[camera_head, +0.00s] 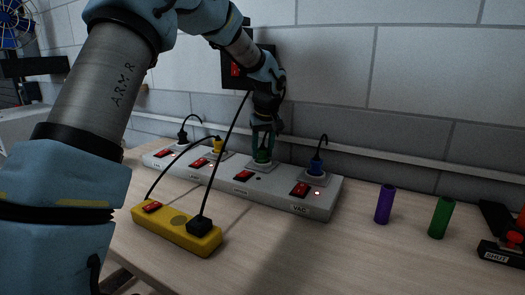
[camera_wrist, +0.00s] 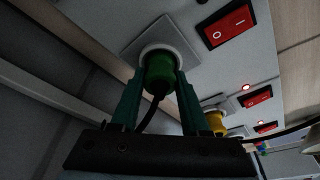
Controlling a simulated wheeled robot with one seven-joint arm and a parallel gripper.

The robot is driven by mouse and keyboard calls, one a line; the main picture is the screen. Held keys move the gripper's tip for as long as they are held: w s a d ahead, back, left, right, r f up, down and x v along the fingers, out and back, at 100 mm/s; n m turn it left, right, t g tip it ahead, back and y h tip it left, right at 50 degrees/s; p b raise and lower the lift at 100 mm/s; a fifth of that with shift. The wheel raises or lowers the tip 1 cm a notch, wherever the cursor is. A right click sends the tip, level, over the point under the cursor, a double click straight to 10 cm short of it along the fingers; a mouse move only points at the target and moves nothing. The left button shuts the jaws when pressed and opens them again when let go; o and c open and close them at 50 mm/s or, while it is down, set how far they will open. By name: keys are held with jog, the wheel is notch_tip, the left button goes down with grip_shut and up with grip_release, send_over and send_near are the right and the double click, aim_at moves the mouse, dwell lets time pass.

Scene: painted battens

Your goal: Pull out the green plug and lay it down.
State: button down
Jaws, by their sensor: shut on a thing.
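The green plug (camera_wrist: 158,75) sits in a round white socket on the white power strip (camera_head: 281,195). In the wrist view its black cord runs back between my fingers. My gripper (camera_wrist: 160,92) is shut on the green plug, one finger on each side. In the head view my gripper (camera_head: 263,145) reaches down from above onto the plug (camera_head: 263,155), which it largely hides. I cannot tell from these views whether the plug is fully seated.
The strip also holds a blue plug (camera_head: 316,166), a yellow plug (camera_head: 218,146) and a black plug (camera_head: 183,136), with red switches. A yellow power strip (camera_head: 171,228) lies in front. A purple cylinder (camera_head: 384,204) and a green cylinder (camera_head: 441,217) stand right. The front table middle is clear.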

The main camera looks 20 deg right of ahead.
aim_at(262, 148)
jog(key=shift+r, duration=0.15)
jog(key=shift+r+p, duration=1)
jog(key=shift+r, duration=0.4)
